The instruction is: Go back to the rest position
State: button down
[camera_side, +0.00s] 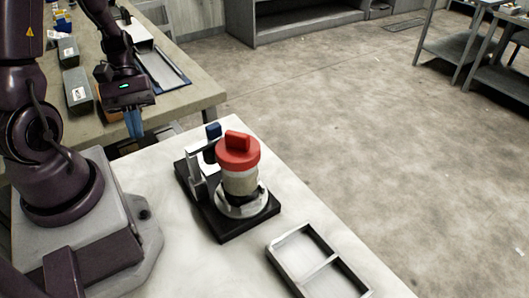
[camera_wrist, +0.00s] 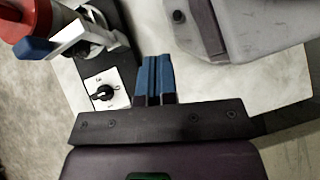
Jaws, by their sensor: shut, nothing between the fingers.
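My gripper (camera_side: 134,124) hangs above the far left edge of the white table, with its blue fingers pointing down. In the wrist view its blue fingers (camera_wrist: 153,78) are together, with nothing between them. A black fixture (camera_side: 230,224) stands on the table, to the right of my gripper and apart from it. It carries a light cylinder (camera_side: 240,181) with a red cap (camera_side: 238,153) on top. A clamp with a blue-tipped handle (camera_side: 213,131) stands beside the cylinder. In the wrist view the red cap (camera_wrist: 26,18) is cut off at the upper left, near a dial plate (camera_wrist: 105,92).
A metal tray (camera_side: 316,262) with two compartments lies at the table's front right and looks empty. A bench behind holds grey-green boxes (camera_side: 78,90) and a blue-edged tray (camera_side: 163,70). The white table (camera_side: 184,264) is bare left of the fixture. Shelving (camera_side: 472,50) stands far right.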

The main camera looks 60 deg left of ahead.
jog(key=w+d+r+m+t+y, duration=0.2)
jog(key=d+r+m+t+y, duration=0.1)
jog(key=r+m, duration=0.4)
jog(key=w+d+r+m+t+y, duration=0.2)
jog(key=d+r+m+t+y, duration=0.2)
jog(key=r+m, duration=0.4)
notch_tip(320, 180, up, 4)
jog(key=shift+w+d+f+t+y, duration=0.2)
jog(key=shift+w+d+t+y, duration=0.15)
jog(key=shift+d+y, duration=0.6)
jog(key=shift+d, duration=0.1)
